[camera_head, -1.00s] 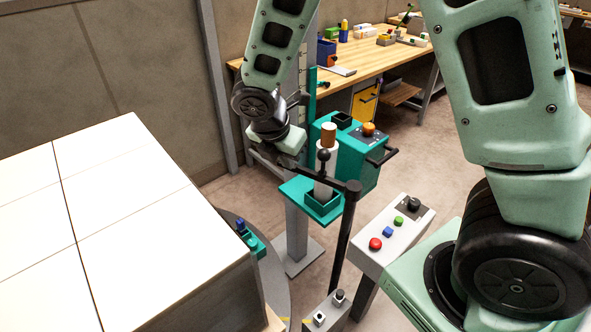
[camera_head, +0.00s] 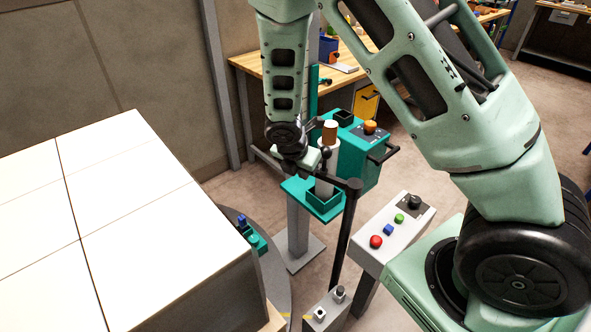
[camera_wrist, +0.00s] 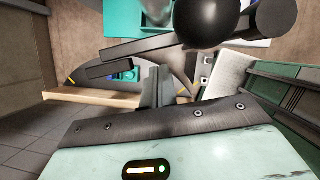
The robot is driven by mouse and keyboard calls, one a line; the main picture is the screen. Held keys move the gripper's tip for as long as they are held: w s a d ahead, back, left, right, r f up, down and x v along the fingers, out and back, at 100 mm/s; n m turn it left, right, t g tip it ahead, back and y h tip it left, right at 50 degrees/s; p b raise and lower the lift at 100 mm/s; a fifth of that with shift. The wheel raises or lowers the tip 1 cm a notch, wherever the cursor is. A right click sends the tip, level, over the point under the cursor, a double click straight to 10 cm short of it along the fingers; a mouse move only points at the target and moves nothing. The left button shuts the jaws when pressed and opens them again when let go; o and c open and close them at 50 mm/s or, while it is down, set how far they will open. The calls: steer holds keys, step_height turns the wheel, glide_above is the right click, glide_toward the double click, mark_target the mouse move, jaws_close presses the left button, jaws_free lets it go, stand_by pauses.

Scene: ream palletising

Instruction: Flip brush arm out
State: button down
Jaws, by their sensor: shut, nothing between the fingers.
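The brush arm appears to be a black bar (camera_head: 338,179) hinged on top of a slanted black post (camera_head: 345,235). A black ball knob (camera_head: 326,152) stands up from it, in front of a white cylinder with a tan top. In the wrist view the knob (camera_wrist: 208,22) is large at the top, and the bar (camera_wrist: 150,48) runs left from beneath it. My gripper (camera_head: 309,167) is at the bar's left part, just left of the knob. Its fingers (camera_wrist: 157,88) are shut and empty, below the bar in the wrist view. Contact with the bar cannot be told.
A teal machine (camera_head: 362,150) stands behind the bar. A grey button box (camera_head: 392,232) is to the right, and a small switch box (camera_head: 327,312) is below. White-topped stacked reams (camera_head: 95,200) fill the left. A wooden workbench (camera_head: 352,75) is at the back.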

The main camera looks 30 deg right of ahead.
steer(key=shift+w+d, duration=0.35)
steer(key=shift+d, duration=0.2)
steer(key=d+m+p, duration=0.1)
steer(key=w+p, duration=0.1)
steer(key=d+m+g+p, duration=0.1)
steer(key=shift+w+d+r+m, duration=0.25)
steer(key=shift+w+d+m, duration=0.05)
steer(key=shift+w, duration=0.1)
steer(key=shift+w+d+f+m+p, duration=0.25)
steer(key=shift+d+m+p, duration=0.1)
steer(key=shift+d+m, duration=0.25)
